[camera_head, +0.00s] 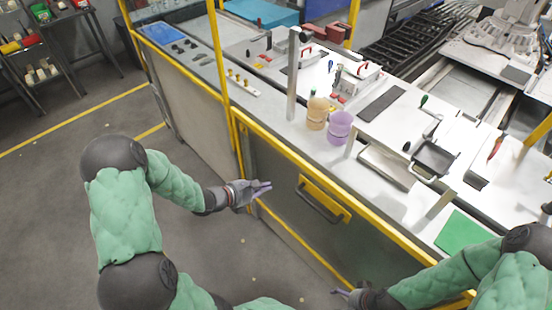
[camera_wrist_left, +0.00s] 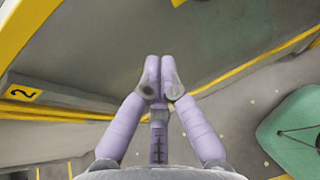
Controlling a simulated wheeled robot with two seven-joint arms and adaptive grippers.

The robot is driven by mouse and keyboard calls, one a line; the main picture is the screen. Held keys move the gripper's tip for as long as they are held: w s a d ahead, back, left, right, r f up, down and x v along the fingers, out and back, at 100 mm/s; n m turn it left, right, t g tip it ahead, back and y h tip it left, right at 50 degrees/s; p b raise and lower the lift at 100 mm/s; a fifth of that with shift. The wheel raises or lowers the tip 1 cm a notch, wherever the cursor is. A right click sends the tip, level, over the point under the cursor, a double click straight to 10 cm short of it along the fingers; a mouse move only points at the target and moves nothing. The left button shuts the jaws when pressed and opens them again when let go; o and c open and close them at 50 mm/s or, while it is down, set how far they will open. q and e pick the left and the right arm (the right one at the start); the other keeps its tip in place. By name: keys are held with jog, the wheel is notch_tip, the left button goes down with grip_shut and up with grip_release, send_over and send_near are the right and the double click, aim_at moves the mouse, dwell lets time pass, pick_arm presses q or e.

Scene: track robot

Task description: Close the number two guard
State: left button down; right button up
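A guard panel (camera_head: 285,170) with a yellow frame stands along the bench front, its top edge about level with the worktop. A dark handle on a yellow plate (camera_head: 322,198) is on its face. A yellow label with a 2 (camera_wrist_left: 20,93) shows in the left wrist view. My left gripper (camera_head: 266,187) is in front of the panel, left of the handle and apart from it. Its purple fingertips (camera_wrist_left: 160,68) are together with nothing between them. My right gripper (camera_head: 341,293) is low, near the panel's bottom edge; its fingers are too small to judge.
The worktop holds orange cups (camera_head: 317,113), purple cups (camera_head: 339,128), a green mat (camera_head: 465,237) and a metal post (camera_head: 292,75). Yellow uprights (camera_head: 218,60) frame the bench. Floor left of the bench is clear; a shelf (camera_head: 45,50) stands at the far left.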

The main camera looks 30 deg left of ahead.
aim_at(282, 156)
pick_arm(q)
jog(key=w+a+r+n+t+y, duration=0.2)
jog(key=a+r, duration=0.1)
jog(key=a, duration=0.1)
jog(key=x, duration=0.3)
jog(key=b+x, duration=0.1)
jog(key=x, duration=0.2)
jog(key=b+x, duration=0.1)
jog(key=x, duration=0.3)
jog(key=shift+s+d+f, duration=0.15)
jog(key=shift+d+f, duration=0.05)
jog(key=shift+d, duration=0.1)
notch_tip(282, 156, up, 3)
jog(key=shift+s+a+f, duration=0.15)
jog(key=shift+r, duration=0.75)
jog(key=shift+r, duration=0.1)
